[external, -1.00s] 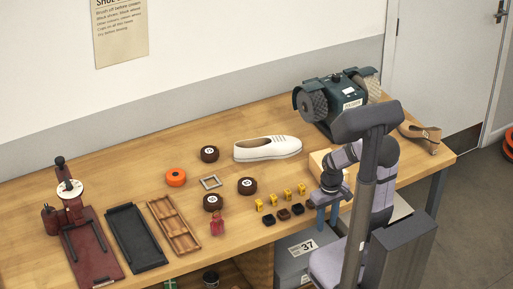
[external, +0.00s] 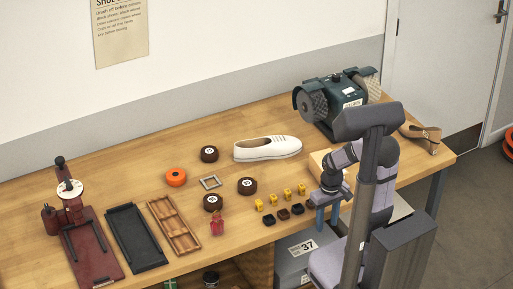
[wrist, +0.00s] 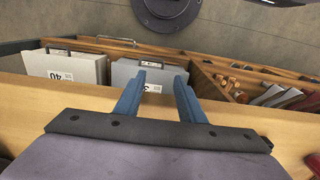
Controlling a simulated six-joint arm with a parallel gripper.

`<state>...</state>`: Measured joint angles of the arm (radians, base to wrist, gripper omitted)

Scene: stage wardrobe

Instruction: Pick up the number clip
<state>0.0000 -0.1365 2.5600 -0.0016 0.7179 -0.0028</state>
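Small yellow clip-like pieces (external: 287,193) stand in a row on the bench, with small dark pieces (external: 283,214) in a row in front of them. I cannot tell which piece, if any, is the number clip. My gripper (external: 328,215) points down at the bench's front edge, just right of these rows. In the wrist view my gripper (wrist: 160,76) has its two blue fingers apart with nothing held between them. The fingers show over a grey box with a number label (wrist: 150,76) below the bench edge. No clip is visible in the wrist view.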

